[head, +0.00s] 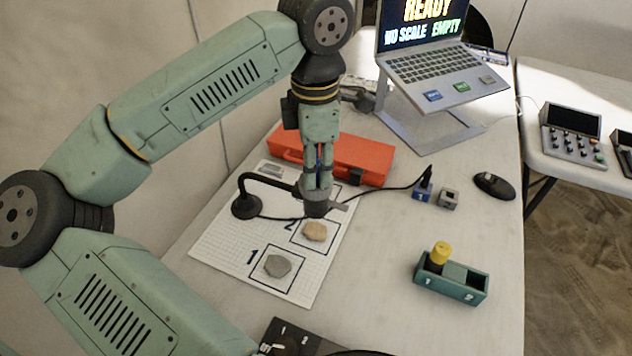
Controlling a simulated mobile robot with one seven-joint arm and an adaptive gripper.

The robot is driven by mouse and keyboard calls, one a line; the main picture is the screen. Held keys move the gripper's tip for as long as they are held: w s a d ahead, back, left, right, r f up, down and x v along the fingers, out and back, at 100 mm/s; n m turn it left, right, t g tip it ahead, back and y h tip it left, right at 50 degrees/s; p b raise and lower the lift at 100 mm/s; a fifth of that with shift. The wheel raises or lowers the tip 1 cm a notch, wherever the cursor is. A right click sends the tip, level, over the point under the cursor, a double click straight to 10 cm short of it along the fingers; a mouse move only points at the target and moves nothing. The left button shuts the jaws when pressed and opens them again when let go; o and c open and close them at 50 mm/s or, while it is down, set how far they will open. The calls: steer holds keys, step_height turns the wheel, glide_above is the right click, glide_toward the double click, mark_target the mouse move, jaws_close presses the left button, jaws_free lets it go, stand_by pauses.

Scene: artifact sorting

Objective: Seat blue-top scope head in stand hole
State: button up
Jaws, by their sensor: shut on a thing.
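My gripper (318,176) points straight down over the gridded mat. It is shut on the scope head (316,206), whose grey and black lower body shows below the fingers. A bit of blue shows between the fingers; most of the top is hidden by them. The black stand (246,206) has a round base on the mat's left side, and its curved arm (268,179) reaches right to the scope head. The stand hole is hidden behind the gripper and head, so I cannot tell whether the head is in it or only at it. The head looks upright.
A tan stone (315,231) and a grey stone (277,266) lie on the mat (222,246) below. A red case (362,158) is behind. A black cable runs right to a blue block (423,191) beside a grey block (449,198). A green holder (450,284) stands front right.

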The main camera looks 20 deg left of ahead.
jaws_close()
steer(key=shift+r, duration=0.1)
